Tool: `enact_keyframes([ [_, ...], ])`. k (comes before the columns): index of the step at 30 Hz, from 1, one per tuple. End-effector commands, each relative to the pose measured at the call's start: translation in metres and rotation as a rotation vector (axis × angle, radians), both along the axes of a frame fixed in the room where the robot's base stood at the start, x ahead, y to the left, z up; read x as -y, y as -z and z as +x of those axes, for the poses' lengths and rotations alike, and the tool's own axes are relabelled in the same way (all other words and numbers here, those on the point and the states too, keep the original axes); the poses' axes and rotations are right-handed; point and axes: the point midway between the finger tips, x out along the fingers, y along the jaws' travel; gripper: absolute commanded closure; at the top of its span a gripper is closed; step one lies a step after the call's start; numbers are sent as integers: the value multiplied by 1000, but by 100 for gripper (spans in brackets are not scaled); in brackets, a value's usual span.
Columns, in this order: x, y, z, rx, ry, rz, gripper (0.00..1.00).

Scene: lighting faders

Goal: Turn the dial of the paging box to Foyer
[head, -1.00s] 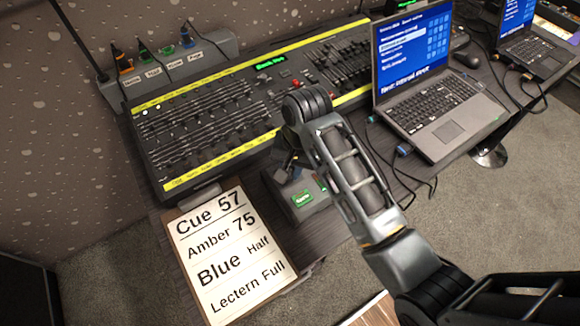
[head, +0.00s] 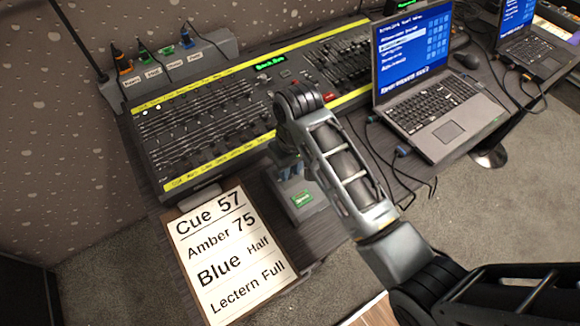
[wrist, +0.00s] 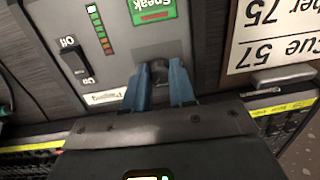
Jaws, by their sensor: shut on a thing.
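The paging box (head: 306,210) is a small grey box in front of the fader desk, partly hidden by my arm in the head view. In the wrist view its grey face (wrist: 118,62) carries a green "Speak" button (wrist: 152,10). A dark grey knob, the dial (wrist: 159,70), sits between my blue fingers there. My gripper (wrist: 161,78) is shut on this dial, one finger on each side. In the head view my gripper (head: 288,166) is at the far end of the box. The dial's pointer and position names are not readable.
An "Off" rocker switch (wrist: 76,62) and a column of lights (wrist: 99,30) are on the box face. The fader desk (head: 205,125) lies behind. A cue sheet (head: 232,255) is on the left, and an open laptop (head: 440,110) stands to the right with cables nearby.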

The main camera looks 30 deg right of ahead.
Motion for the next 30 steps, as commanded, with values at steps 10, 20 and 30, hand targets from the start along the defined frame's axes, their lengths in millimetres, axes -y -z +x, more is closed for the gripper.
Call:
enact_keyframes([
  [10,0,0,1,0,-325,-42,100],
  [20,0,0,1,0,-593,-77,100],
  [30,-1,0,1,1,-750,-96,100],
])
